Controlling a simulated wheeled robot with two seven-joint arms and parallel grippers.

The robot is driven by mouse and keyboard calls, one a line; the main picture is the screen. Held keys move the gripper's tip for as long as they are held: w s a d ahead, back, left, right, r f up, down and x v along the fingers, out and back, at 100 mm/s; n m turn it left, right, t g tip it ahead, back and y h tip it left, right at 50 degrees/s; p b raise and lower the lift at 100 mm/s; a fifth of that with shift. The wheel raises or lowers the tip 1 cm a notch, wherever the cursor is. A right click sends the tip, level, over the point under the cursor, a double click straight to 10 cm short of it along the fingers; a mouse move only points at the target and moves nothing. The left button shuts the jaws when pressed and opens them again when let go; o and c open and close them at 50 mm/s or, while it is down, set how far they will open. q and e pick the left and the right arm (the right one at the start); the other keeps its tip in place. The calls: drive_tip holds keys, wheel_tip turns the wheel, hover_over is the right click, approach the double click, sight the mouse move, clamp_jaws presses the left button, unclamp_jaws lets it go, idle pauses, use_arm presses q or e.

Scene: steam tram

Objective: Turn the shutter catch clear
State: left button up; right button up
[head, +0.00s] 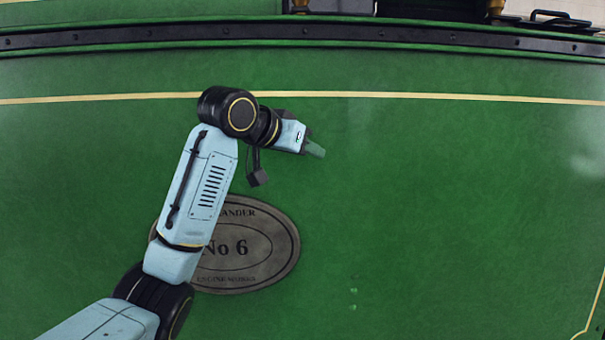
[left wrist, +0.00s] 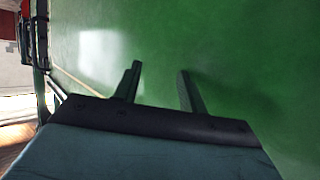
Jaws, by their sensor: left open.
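My left gripper (head: 314,150) points right in front of the green tram side panel (head: 430,200). In the left wrist view my left gripper (left wrist: 158,72) has its two fingers apart with nothing between them, and green paint fills the space beyond. I cannot tell whether the fingertips touch the panel. I cannot make out a shutter or a catch in either view. My right gripper is not in view.
An oval "No 6" plate (head: 284,245) sits on the panel, partly behind my left arm. A dark riveted band (head: 400,36) runs across the top, above a thin gold line (head: 480,98). Dark fittings stand beyond the band. The panel right of my gripper is clear.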

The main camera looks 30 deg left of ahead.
use_arm(q)
drive_tip(key=shift+g, duration=0.3)
drive_tip(key=shift+d+f, duration=0.2)
drive_tip(key=shift+f, duration=0.95)
drive_tip(key=shift+d+f, duration=0.15)
drive_tip(key=shift+f, duration=0.95)
drive_tip(key=shift+f, duration=0.1)
